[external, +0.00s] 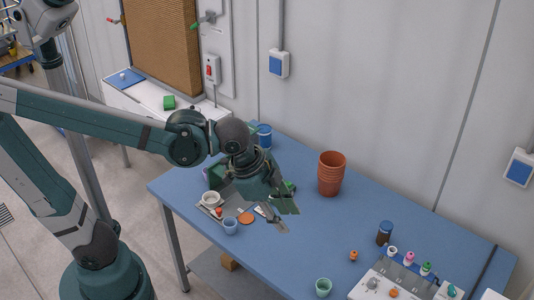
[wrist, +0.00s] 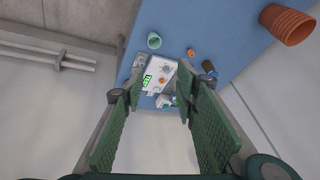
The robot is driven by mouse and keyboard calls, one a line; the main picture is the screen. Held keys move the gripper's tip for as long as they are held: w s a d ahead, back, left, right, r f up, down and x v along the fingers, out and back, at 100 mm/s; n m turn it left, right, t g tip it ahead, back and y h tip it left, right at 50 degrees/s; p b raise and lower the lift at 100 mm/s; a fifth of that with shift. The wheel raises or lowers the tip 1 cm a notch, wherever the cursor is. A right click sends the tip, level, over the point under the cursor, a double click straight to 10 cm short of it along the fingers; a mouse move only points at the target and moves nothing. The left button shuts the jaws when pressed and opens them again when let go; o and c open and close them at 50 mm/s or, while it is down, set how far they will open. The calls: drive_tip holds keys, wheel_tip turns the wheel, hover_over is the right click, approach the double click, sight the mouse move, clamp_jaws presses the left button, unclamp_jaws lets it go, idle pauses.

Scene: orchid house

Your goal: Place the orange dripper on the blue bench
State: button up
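Two small orange pieces could be the orange dripper, and I cannot tell which. One (external: 393,293) is on the white tray (external: 365,290) at the front right; it also shows in the wrist view (wrist: 161,80). The other (external: 353,255) is on the blue bench (external: 300,238), left of the brown bottle, and also shows in the wrist view (wrist: 190,52). My gripper (external: 283,215) is above the middle of the bench, left of both pieces. In the wrist view my gripper (wrist: 160,103) has its fingers wide apart with nothing between them.
Stacked terracotta pots (external: 331,173) stand right of my gripper. A pale green cup (external: 323,287) and a brown bottle (external: 384,233) flank the tray area.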

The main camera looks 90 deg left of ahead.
drive_tip(key=s+d+f+n+t, duration=0.1)
drive_tip(key=s+d+n+t, duration=0.1)
drive_tip(key=s, duration=1)
drive_tip(key=shift+d+f+n, duration=0.35)
drive_tip(key=shift+d+n, duration=0.15)
drive_tip(key=shift+n, duration=0.8)
